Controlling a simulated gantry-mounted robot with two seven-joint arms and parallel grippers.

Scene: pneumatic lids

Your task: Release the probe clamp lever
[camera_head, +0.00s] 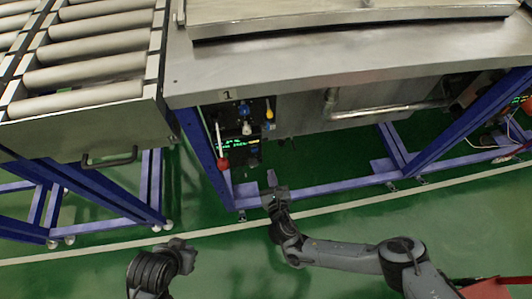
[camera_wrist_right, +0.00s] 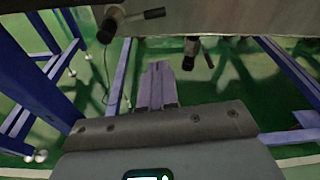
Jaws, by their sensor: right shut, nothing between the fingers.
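My right gripper (camera_head: 272,178) is in front of the machine's front face, below and right of the control panel. In the right wrist view its two fingers (camera_wrist_right: 158,85) are together and empty, pointing ahead. A lever with a red ball knob (camera_head: 223,164) on a pale rod hangs at the panel's left side. In the right wrist view a black handle (camera_wrist_right: 154,14) sticks out sideways from a fitting at the top, apart from the fingers. I cannot tell which lever is the probe clamp. My left gripper (camera_head: 185,247) is low at the left, far from the panel; its fingers are unclear.
The panel (camera_head: 242,148) has a blue and a yellow part above a small lit display. A horizontal pipe (camera_head: 385,113) runs along the machine front. Blue frame legs (camera_head: 203,145) stand beside the panel. A roller conveyor (camera_head: 85,75) is at left.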

